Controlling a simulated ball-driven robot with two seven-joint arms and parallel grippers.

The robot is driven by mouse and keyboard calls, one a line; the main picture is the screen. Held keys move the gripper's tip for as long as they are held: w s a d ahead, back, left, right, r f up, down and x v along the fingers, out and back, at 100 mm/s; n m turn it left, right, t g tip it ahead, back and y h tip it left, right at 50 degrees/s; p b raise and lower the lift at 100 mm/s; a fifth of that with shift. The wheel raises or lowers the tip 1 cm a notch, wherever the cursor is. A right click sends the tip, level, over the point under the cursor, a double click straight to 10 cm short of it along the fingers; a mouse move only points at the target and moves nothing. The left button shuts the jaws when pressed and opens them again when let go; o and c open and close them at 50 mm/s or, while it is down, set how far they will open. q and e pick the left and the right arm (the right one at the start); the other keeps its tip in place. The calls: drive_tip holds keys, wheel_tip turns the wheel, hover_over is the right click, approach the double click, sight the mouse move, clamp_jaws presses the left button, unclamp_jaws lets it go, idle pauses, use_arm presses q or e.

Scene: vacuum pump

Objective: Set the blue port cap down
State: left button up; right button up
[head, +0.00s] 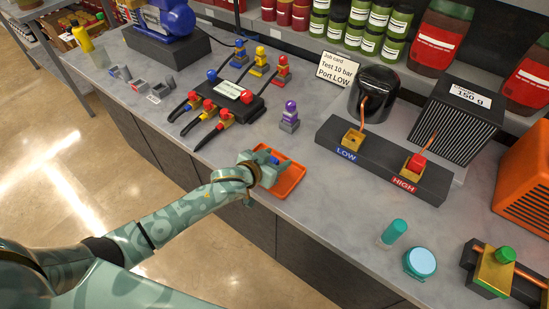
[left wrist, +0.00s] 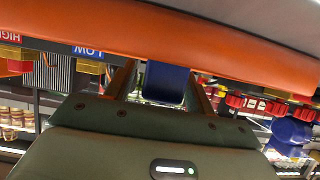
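The blue port cap (head: 273,160) is at the orange tray (head: 292,181), near the tray's back left part. In the left wrist view the cap (left wrist: 165,82) is between the two fingers, with a narrow gap showing beside it, and its far end meets the orange tray (left wrist: 225,50). My left gripper (head: 267,162) is over the tray with its fingers apart around the cap. The gripper hides part of the cap and tray, so full contact with the tray floor cannot be told. My right gripper is not in view.
A dark block with LOW (head: 347,155) and HIGH (head: 404,183) ports stands to the right; HIGH carries a red cap. A purple-topped piece (head: 290,112) stands behind the tray. A black manifold (head: 236,98) with coloured valves is behind left. The counter's front edge is close to the tray.

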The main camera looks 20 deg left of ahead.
use_arm(q)
drive_tip(key=shift+r, duration=0.1)
drive_tip(key=shift+s+a+r, duration=0.1)
drive_tip(key=shift+s+r, duration=0.15)
drive_tip(key=p+v, duration=0.3)
drive_tip(key=v, duration=0.7)
drive_tip(key=shift+s+p, duration=0.15)
drive_tip(key=shift+p, duration=0.15)
drive_tip(key=s+a+f+g+y, duration=0.1)
drive_tip(key=s+a+f, duration=0.25)
drive_tip(key=f, duration=0.35)
drive_tip(key=s+a+f+g+y, duration=0.1)
drive_tip(key=s+a+f+g, duration=0.1)
drive_tip(key=s+f, duration=0.45)
drive_tip(key=s+a+f+g+y, duration=0.1)
drive_tip(key=s+a+f, duration=0.1)
drive_tip(key=f, duration=0.7)
drive_tip(key=s+f+g, duration=0.3)
drive_tip(key=s+f, duration=0.4)
drive_tip(key=s, duration=0.8)
drive_tip(key=s+f+g+y, duration=0.1)
drive_tip(key=s+f+g, duration=0.3)
drive_tip(key=s, duration=1.1)
wheel_tip(320, 180, down, 3)
drive_tip(key=shift+d+r, duration=0.1)
drive_tip(key=shift+d, duration=0.15)
